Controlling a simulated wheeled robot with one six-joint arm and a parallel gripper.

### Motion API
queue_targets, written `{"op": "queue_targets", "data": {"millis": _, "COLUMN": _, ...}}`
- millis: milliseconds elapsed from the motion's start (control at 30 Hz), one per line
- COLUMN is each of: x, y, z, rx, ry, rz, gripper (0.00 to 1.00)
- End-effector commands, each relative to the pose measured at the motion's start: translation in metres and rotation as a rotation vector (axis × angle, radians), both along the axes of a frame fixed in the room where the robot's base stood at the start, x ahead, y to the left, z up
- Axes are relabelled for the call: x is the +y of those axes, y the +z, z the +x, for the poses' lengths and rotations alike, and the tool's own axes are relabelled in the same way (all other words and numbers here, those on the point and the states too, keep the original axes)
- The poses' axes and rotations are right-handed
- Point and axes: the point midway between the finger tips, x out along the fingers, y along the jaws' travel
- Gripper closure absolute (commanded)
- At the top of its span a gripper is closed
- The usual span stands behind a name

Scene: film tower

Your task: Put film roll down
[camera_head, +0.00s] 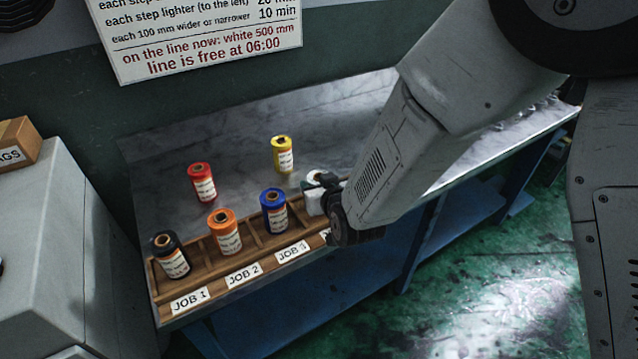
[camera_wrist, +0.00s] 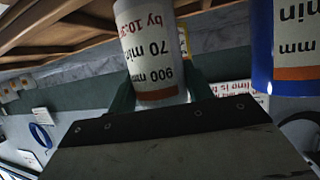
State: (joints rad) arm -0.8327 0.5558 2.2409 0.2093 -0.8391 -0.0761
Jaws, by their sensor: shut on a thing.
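My gripper (camera_head: 328,188) is shut on a white film roll (camera_head: 314,203) at the right part of the wooden rack (camera_head: 262,240). In the wrist view the white roll (camera_wrist: 152,55) sits between the two fingers, and its label reads 900 mm, 70 min. The view is upside down. The gripper and arm hide the rack's right end, so I cannot tell whether the roll touches its floor. A black roll (camera_head: 170,256) stands at JOB 1, an orange roll (camera_head: 224,232) at JOB 2 and a blue roll (camera_head: 273,211) at JOB 3. The blue roll (camera_wrist: 284,45) is beside the held one.
A red roll (camera_head: 202,183) and a yellow roll (camera_head: 282,155) stand on the metal table (camera_head: 235,135) behind the rack. A sign (camera_head: 200,35) hangs on the wall. A grey cabinet (camera_head: 55,220) with a cardboard box (camera_head: 15,143) stands at left.

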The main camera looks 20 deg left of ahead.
Motion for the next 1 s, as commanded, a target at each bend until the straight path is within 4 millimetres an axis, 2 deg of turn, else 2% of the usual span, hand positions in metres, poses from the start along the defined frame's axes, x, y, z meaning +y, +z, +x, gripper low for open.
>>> {"op": "queue_targets", "data": {"millis": 167, "x": 0.001, "y": -0.003, "z": -0.001, "rx": 0.0, "ry": 0.001, "rz": 0.0, "gripper": 0.77}}
{"op": "queue_targets", "data": {"millis": 200, "x": 0.001, "y": -0.003, "z": -0.001, "rx": 0.0, "ry": 0.002, "rz": 0.0, "gripper": 0.44}}
{"op": "queue_targets", "data": {"millis": 267, "x": 0.002, "y": -0.003, "z": -0.001, "rx": 0.0, "ry": 0.003, "rz": 0.0, "gripper": 0.28}}
{"op": "queue_targets", "data": {"millis": 633, "x": 0.001, "y": 0.002, "z": -0.002, "rx": 0.0, "ry": 0.003, "rz": 0.0, "gripper": 0.28}}
{"op": "queue_targets", "data": {"millis": 767, "x": -0.01, "y": 0.009, "z": -0.016, "rx": 0.0, "ry": 0.004, "rz": 0.0, "gripper": 0.28}}
{"op": "queue_targets", "data": {"millis": 1000, "x": -0.04, "y": 0.029, "z": -0.055, "rx": 0.0, "ry": 0.004, "rz": 0.001, "gripper": 0.28}}
